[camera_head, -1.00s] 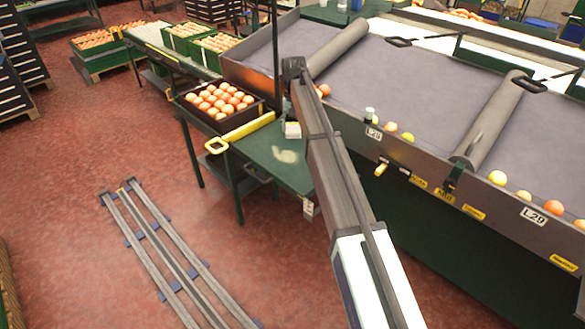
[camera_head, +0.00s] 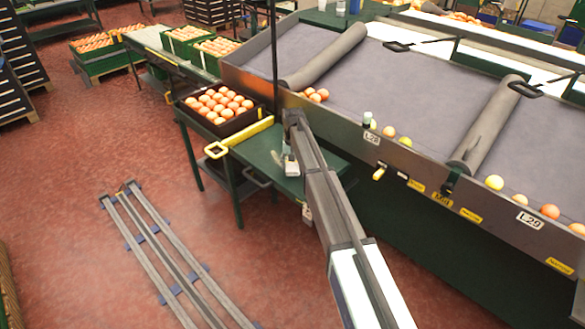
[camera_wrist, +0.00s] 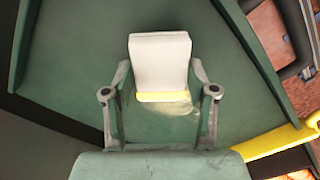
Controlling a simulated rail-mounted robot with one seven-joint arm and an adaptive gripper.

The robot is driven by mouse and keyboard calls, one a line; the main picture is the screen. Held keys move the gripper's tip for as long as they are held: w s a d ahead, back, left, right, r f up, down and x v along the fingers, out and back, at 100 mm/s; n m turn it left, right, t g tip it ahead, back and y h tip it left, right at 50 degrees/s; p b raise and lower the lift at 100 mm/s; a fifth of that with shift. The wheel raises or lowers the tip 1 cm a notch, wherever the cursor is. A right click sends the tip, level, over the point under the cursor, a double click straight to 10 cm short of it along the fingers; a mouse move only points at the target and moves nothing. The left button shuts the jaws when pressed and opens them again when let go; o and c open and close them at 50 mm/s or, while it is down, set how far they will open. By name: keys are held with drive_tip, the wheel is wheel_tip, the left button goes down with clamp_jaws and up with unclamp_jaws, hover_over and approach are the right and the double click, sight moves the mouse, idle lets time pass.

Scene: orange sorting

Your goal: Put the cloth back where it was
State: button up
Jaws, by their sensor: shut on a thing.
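The cloth (camera_wrist: 160,62) looks like a folded white pad with a yellow strip along its near edge. In the wrist view it sits between the two fingers of my gripper (camera_wrist: 160,80), which is shut on it. In the head view the cloth (camera_head: 292,168) shows at the end of my arm, over the green table (camera_head: 262,160). My gripper (camera_head: 288,153) is partly hidden there by its own links. A pale, yellowish patch (camera_wrist: 178,108) lies on the table below the cloth in the wrist view. I cannot tell whether the cloth touches the tabletop.
A dark crate of oranges (camera_head: 185,112) stands at the table's left end, beside a yellow bar (camera_head: 246,132). The sorting machine's grey side wall (camera_head: 335,120) rises behind the table. Several fruits lie along that wall. The red floor at left is open around the rails (camera_head: 165,250).

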sight(293, 166)
drive_tip(key=shift+f, duration=0.95)
drive_tip(key=shift+f, duration=0.15)
drive_tip(key=o, duration=1.1)
drive_tip(key=shift+o, duration=0.2)
wheel_tip(293, 166, up, 12)
drive_tip(key=b, duration=0.1)
drive_tip(key=shift+d, duration=0.1)
